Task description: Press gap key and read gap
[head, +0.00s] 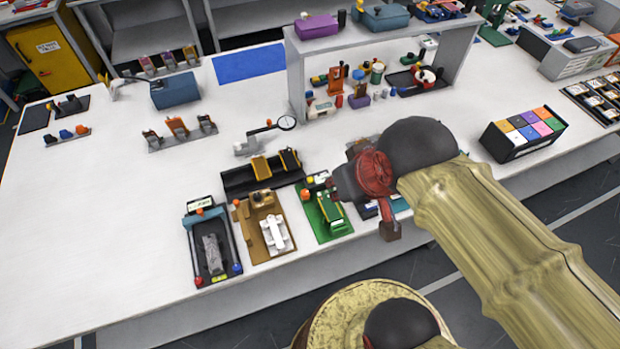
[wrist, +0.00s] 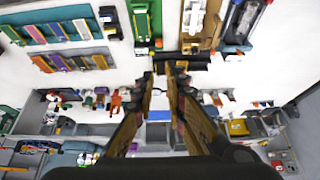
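My gripper (wrist: 163,73) shows in the wrist view with its two fingers apart and nothing between them. In the head view my dark and red wrist hangs over the front of the bench, and the fingertips are hard to make out. A green fixture (head: 333,225) with small red and yellow knobs lies beside it, partly hidden; it also shows in the wrist view (wrist: 143,22). Left of it are a brown fixture with a white part (head: 272,233) and a dark tray with a grey piece (head: 213,256). I cannot tell which one bears the gap key, and no reading is legible.
A black fixture with yellow blocks (head: 258,172) lies behind the brown one. A magnifier on a stand (head: 286,122) and a grey shelf (head: 295,75) are farther back. A box of coloured cells (head: 522,135) stands right.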

